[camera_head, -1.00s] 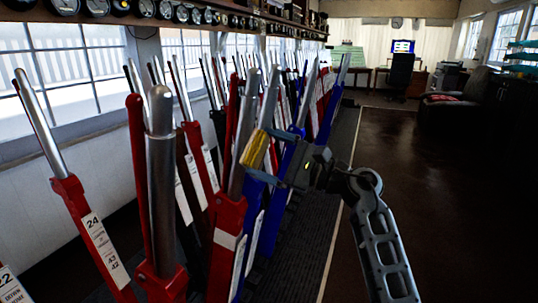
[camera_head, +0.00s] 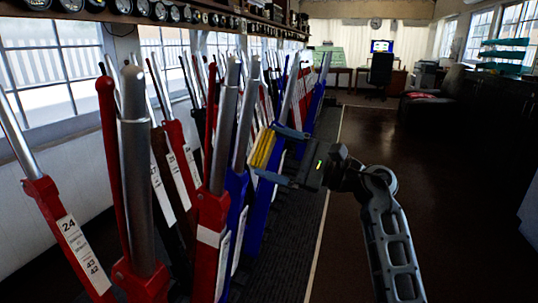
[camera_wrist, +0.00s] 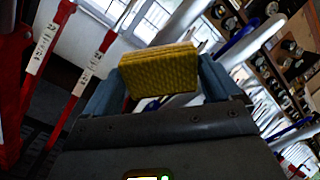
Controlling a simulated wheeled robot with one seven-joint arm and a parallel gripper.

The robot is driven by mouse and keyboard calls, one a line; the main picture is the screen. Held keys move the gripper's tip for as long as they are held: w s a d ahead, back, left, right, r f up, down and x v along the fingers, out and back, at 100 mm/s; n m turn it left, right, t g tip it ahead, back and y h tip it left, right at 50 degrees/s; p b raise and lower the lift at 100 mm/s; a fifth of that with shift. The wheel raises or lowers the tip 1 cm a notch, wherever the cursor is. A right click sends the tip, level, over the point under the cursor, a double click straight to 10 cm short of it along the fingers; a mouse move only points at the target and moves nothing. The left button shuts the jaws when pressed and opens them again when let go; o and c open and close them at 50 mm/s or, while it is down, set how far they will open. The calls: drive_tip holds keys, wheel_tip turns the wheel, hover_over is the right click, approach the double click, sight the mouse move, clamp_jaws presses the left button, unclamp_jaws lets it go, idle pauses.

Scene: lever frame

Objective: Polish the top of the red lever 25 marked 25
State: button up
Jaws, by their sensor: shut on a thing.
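My gripper (camera_head: 275,152) is shut on a yellow pad (camera_head: 262,148), which also shows in the wrist view (camera_wrist: 160,70). The pad is held up beside the steel lever handles, to their right in the head view. A red lever (camera_head: 140,275) with a thick steel handle stands in the left foreground. Another red lever (camera_head: 211,215) with a steel handle stands between it and my gripper. I cannot read 25 on any lever. The red lever marked 24 (camera_head: 42,190) stands at the far left. Whether the pad touches a handle is unclear.
Blue levers (camera_head: 236,188) stand close by the pad, and a dense row of levers runs away behind them. A shelf of round instruments (camera_head: 150,14) is above. The dark floor (camera_head: 400,150) to the right is open, with an armchair (camera_head: 435,105) farther back.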

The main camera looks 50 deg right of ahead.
drive_tip(key=shift+b+v, duration=0.75)
drive_tip(key=shift+v, duration=0.4)
drive_tip(key=shift+s+d, duration=0.1)
drive_tip(key=shift+s, duration=0.25)
